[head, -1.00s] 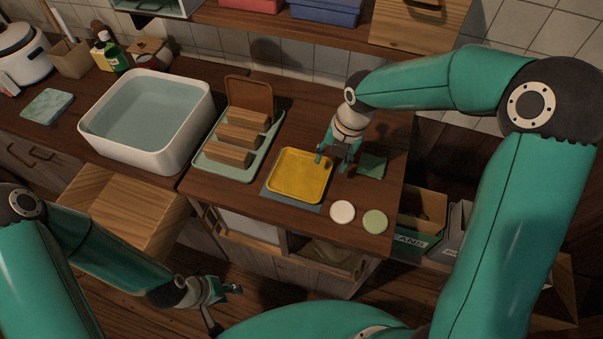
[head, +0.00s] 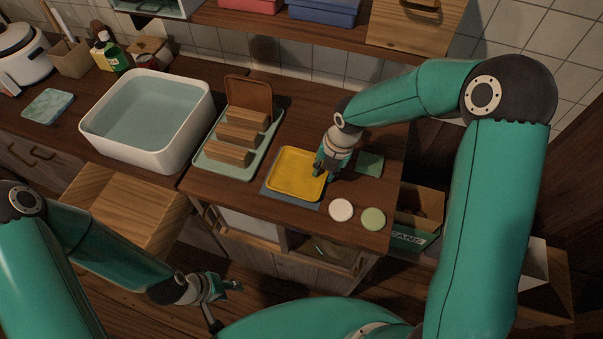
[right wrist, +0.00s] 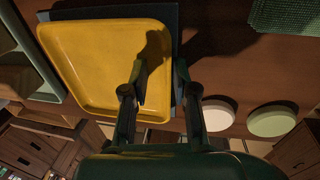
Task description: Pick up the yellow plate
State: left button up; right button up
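The yellow plate (head: 294,173) is square with rounded corners and a raised rim. It lies on a blue-grey mat (head: 292,202) on the wooden counter. My right gripper (head: 324,171) is low at the plate's right edge. In the right wrist view, the gripper (right wrist: 160,73) is open, with one finger over the yellow plate (right wrist: 100,60) and the other just outside its rim; I cannot tell whether either finger touches it. My left gripper (head: 226,300) is open and empty, away from the plate, low in front of the counter.
A green rack (head: 222,172) with wooden blocks stands left of the plate, beside a white water basin (head: 165,150). A white disc (head: 341,210) and a green disc (head: 373,218) lie near the front edge. A green cloth (head: 370,164) lies to the right.

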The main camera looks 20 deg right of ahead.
jog(key=shift+s+d, duration=0.1)
jog(key=shift+s, duration=0.05)
grip_shut()
